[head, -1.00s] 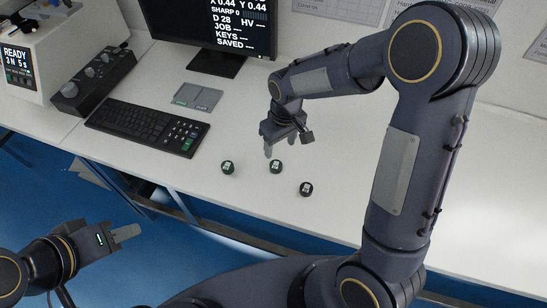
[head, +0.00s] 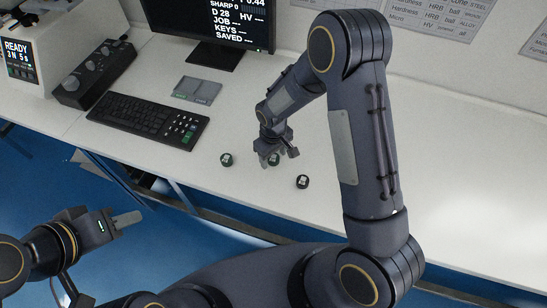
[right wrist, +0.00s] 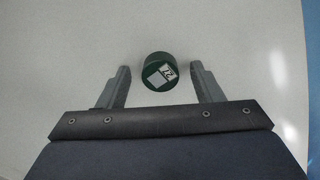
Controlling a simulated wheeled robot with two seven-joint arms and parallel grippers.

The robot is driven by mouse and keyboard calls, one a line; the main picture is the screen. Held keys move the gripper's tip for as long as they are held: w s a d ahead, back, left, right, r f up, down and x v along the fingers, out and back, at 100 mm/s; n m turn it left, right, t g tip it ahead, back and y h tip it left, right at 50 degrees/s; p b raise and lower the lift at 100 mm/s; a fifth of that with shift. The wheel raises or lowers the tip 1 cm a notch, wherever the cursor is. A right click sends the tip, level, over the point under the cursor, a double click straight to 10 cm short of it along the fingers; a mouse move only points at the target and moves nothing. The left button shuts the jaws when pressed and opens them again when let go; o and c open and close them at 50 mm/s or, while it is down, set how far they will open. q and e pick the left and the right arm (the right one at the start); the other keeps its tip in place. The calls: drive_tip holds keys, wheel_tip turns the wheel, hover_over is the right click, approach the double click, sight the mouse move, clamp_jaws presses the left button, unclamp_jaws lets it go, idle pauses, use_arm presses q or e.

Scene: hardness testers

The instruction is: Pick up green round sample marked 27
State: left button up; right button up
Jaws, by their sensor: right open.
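The green round sample marked 27 (right wrist: 155,82) stands on the white table in the right wrist view, with a pale label on top. My right gripper (right wrist: 160,68) is open, one finger on each side of the sample, with gaps on both sides. In the head view the right gripper (head: 267,162) points down at the middle sample (head: 275,159), partly covering it. My left gripper (head: 128,219) is away at the lower left, off the table edge; its jaw opening is not clear.
Another green sample (head: 226,159) stands to the left and a dark sample (head: 302,182) to the right front. A keyboard (head: 148,117), a grey two-part pad (head: 197,90) and a monitor (head: 215,22) are further back. The table's right side is clear.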

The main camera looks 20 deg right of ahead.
drive_tip(key=c, duration=1.1)
drive_tip(key=shift+r, duration=0.15)
